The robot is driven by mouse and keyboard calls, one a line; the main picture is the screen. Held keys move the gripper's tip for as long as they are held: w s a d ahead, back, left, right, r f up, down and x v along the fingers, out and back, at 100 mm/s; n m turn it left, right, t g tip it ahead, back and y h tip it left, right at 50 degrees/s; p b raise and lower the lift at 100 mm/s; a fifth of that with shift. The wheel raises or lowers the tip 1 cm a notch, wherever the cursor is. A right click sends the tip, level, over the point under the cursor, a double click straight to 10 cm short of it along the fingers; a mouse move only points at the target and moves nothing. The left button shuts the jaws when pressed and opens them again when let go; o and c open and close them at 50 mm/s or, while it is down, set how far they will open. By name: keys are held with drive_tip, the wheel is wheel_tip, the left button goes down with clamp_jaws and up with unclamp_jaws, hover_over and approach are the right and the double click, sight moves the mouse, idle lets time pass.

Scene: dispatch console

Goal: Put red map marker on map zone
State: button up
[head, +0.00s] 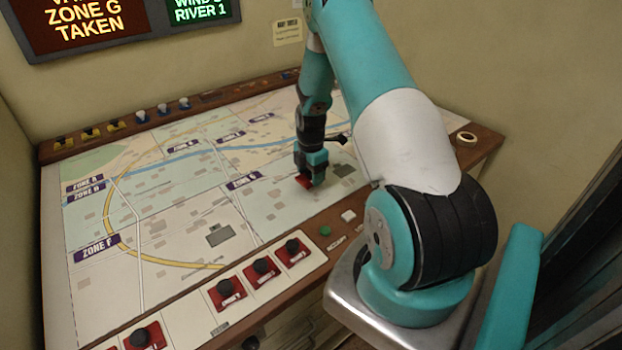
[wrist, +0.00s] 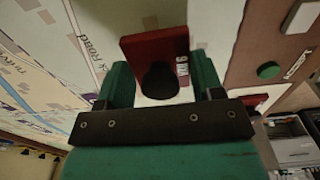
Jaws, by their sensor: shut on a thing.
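My gripper (head: 312,177) is shut on a red map marker (head: 303,183) with a black knob. In the wrist view the fingers (wrist: 160,78) hold the knob from both sides, and the red base of the marker (wrist: 152,47) with a white label stands out beyond them. The marker is at or just above the map (head: 170,208), right of the "ZONE G" label (head: 243,181). I cannot tell whether it touches the map. Other labels, such as "ZONE F" (head: 98,247), lie farther left.
Several red markers with black knobs, one of them here (head: 226,292), stand in the front strip. A green button (head: 325,231) and a white button (head: 348,216) are right of them. Blue and yellow pieces line the back edge. A tape roll (head: 466,137) lies at the right corner.

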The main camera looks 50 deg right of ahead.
drive_tip(key=shift+f+p, duration=0.3)
drive_tip(key=shift+f, duration=1.3)
drive_tip(key=shift+f, duration=0.2)
drive_tip(key=o, duration=0.9)
drive_tip(key=shift+o, duration=0.2)
drive_tip(key=shift+r, duration=0.15)
